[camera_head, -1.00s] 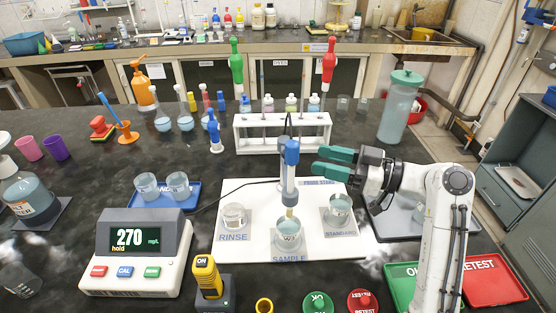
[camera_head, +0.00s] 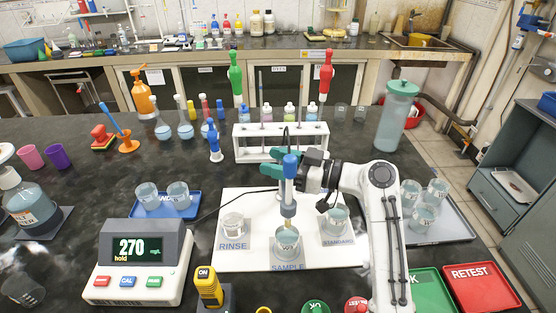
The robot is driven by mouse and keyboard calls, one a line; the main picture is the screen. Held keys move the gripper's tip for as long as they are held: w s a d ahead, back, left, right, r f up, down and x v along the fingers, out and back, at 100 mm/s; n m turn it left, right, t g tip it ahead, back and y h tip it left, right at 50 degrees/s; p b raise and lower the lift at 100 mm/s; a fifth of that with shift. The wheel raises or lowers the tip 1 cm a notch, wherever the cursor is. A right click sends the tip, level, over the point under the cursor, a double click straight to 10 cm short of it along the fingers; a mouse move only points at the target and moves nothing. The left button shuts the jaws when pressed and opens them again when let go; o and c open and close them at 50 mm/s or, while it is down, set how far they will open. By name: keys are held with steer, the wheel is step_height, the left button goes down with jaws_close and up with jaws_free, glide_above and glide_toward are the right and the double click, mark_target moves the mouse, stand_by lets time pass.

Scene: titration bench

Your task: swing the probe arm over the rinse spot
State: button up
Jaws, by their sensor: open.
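The probe arm (camera_head: 289,188) is a blue-topped, pale upright piece on the white probe stand mat (camera_head: 262,204). Its lower tip points down at the sample beaker (camera_head: 288,246), at the front middle of the mat. The rinse spot, with a clear beaker (camera_head: 234,225) and the label RINSE, is to the left. The standard beaker (camera_head: 335,222) is to the right. My gripper (camera_head: 280,175) is open, its green fingers at the upper part of the probe arm. One finger shows on the left, beyond the blue top. Contact cannot be told.
A meter reading 270 with hold (camera_head: 138,262) stands at front left. A blue tray (camera_head: 166,210) with two beakers is behind it. A rack (camera_head: 281,141) stands behind the mat. Green and red trays (camera_head: 480,288) lie at front right. A cable runs left from the probe stand.

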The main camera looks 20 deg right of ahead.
jaws_close()
stand_by(0.4)
